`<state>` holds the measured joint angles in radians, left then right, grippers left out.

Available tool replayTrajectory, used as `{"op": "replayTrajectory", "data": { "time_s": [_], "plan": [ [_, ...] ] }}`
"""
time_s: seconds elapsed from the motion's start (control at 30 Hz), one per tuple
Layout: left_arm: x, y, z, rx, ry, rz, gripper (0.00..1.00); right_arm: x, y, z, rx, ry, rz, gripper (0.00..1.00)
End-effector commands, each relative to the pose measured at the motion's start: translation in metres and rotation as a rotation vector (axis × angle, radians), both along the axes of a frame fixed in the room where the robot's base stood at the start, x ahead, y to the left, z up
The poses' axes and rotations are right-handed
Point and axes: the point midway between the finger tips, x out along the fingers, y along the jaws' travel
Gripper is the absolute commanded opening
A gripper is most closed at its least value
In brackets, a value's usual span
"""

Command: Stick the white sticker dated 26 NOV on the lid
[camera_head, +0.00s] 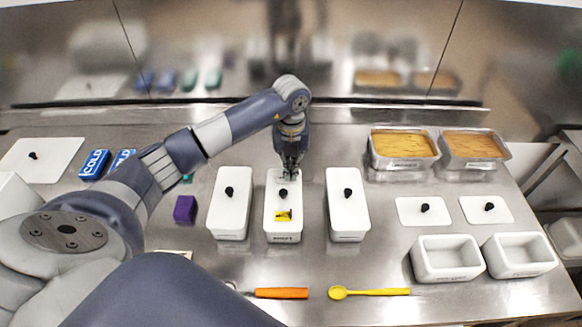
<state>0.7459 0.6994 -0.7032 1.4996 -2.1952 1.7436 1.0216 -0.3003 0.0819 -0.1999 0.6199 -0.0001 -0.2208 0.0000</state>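Three long white tubs with lids and black knobs stand in a row: a left one (229,212), a middle one (272,205) and a right one (347,214). A yellow patch (283,215) with dark marks lies on the middle lid, in front of its knob. My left gripper (290,172) points down over the far end of the middle lid, just behind the knob. Its fingers are small and dark, so I cannot tell whether they are open or hold anything. I cannot make out a white sticker or its date. My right gripper is out of view.
Two filled metal pans (403,148) stand at the back right, with loose lids (423,211) and empty white tubs (446,260) nearer. An orange-handled tool (281,293) and yellow spoon (369,292) lie in front. Blue COLD packs (94,164) and a purple block (185,209) are left.

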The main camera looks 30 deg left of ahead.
Motion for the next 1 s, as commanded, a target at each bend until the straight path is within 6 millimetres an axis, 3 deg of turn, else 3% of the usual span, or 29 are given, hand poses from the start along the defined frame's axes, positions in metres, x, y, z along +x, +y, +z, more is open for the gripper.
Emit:
{"op": "replayTrajectory", "data": {
  "time_s": [1.0],
  "plan": [
    [0.0001,0.0001,-0.0067,0.000,0.000,0.000,0.00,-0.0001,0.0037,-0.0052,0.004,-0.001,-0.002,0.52]
  ]
}}
